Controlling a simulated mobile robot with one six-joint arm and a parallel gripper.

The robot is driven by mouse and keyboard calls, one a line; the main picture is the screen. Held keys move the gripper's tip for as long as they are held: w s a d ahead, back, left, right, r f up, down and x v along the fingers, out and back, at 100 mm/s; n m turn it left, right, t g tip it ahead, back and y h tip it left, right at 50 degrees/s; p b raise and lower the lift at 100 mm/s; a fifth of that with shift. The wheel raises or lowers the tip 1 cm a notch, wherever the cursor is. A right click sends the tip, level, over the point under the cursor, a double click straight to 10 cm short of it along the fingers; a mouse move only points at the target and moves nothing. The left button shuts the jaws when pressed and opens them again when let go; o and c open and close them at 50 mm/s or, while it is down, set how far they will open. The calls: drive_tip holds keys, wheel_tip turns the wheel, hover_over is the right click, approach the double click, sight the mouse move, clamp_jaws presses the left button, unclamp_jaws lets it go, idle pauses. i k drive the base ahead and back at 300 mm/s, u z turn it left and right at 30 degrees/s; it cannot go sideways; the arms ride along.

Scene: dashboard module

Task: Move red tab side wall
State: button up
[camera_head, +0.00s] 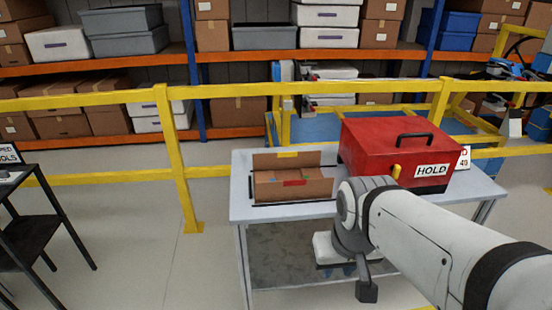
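A brown, open-topped cardboard-like module (265,188) stands at the left of the grey table. A red tab (295,183) sits on its front wall. A yellow tab (287,154) sits on its rear wall, which stands higher. Dark strips show at its left and front edges. My arm reaches in from the right, and its wrist end is to the right of the module and nearer to the camera, apart from it in the picture. A dark end part of my gripper (366,290) hangs below the wrist, in front of the table. Its fingers cannot be made out.
A red case (378,139) with a black handle and a HOLD label (432,171) fills the right of the grey table (242,210). A yellow railing (185,170) and stocked shelves stand behind. A black stand (45,235) is at the left.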

sight(317, 187)
drive_tip(key=i, duration=1)
drive_tip(key=u, duration=0.05)
